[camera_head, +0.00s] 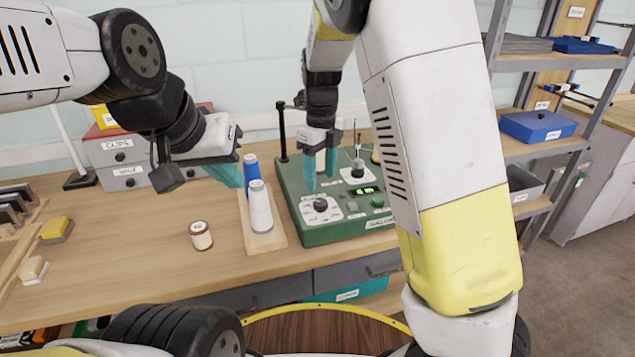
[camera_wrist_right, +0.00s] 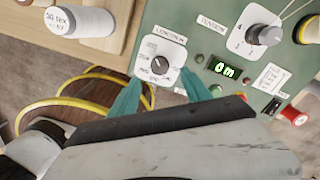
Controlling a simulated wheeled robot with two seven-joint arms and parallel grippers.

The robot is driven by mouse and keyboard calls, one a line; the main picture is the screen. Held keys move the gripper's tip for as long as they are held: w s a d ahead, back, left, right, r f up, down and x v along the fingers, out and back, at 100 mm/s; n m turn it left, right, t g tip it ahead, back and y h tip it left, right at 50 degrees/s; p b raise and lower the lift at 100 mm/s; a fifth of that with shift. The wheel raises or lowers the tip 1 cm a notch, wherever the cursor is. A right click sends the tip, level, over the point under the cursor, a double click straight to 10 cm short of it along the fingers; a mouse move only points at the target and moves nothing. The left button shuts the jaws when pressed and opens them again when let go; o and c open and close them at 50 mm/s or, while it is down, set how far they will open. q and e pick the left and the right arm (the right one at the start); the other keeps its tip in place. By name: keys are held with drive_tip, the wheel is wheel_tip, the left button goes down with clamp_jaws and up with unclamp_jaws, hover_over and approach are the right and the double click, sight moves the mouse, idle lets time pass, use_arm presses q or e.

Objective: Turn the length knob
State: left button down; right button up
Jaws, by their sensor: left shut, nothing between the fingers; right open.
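The length knob (camera_head: 320,205) is a dark round knob on a white dial plate at the front left of the green machine (camera_head: 340,230). In the right wrist view the knob (camera_wrist_right: 159,72) sits under its LENGTH label. My right gripper (camera_head: 321,183) is open and points down just above the knob. In the right wrist view its two teal fingers (camera_wrist_right: 160,80) appear on either side of the dial, and I cannot tell contact. My left gripper (camera_head: 234,176) is shut and empty, above the table to the left of the machine.
A green display (camera_wrist_right: 224,70) reads 0m. A tension knob (camera_head: 357,168) stands behind the length dial. A wooden stand (camera_head: 264,240) with blue and white spools is left of the machine. A brown-rimmed spool (camera_head: 201,236) stands beside it.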

sight(321, 202)
wheel_tip(321, 202, down, 7)
drive_tip(key=shift+f, duration=0.15)
drive_tip(key=shift+c, duration=0.3)
clamp_jaws()
